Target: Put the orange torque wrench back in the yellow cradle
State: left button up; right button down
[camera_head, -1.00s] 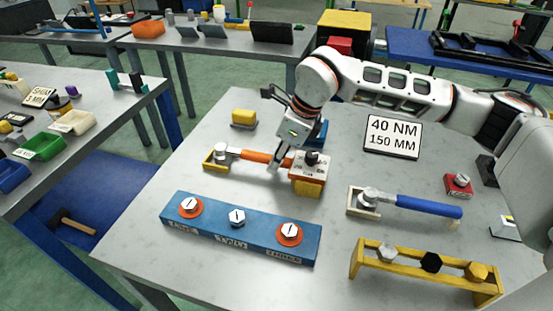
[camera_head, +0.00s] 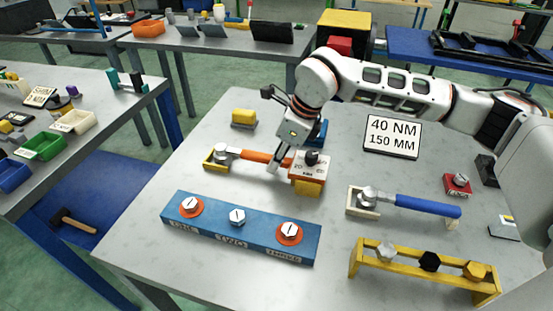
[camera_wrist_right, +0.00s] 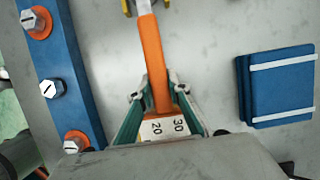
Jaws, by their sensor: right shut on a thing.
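The orange torque wrench (camera_head: 255,156) lies with its metal head at the yellow cradle (camera_head: 209,163), on the left of the grey table. Its handle points right towards a dial box (camera_head: 312,167) with a white top, black knob and yellow lower part. My right gripper (camera_head: 279,166) is shut on the handle near that box. In the right wrist view the fingers of my right gripper (camera_wrist_right: 158,98) stand on both sides of the orange handle (camera_wrist_right: 153,60), and the box top shows 20 and 30. Whether the wrench fully rests in the cradle cannot be told. My left gripper is out of view.
A blue block with several bolts (camera_head: 240,231) stands in front. A blue-handled wrench (camera_head: 425,206) lies at the right, behind a yellow bolt stand (camera_head: 430,268). A sign (camera_head: 392,136) reads 40 NM, 150 MM. A yellow block (camera_head: 243,117) and blue plates (camera_wrist_right: 278,85) are nearby.

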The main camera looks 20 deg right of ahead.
jog(key=shift+r, duration=0.1)
jog(key=c, duration=1.4)
grip_release()
jog(key=shift+o, duration=0.2)
jog(key=shift+r+p, duration=1.15)
jog(key=shift+r, duration=0.6)
jog(key=shift+r+p, duration=1.35)
jog(key=shift+r, duration=0.85)
jog(key=shift+s+f, duration=0.1)
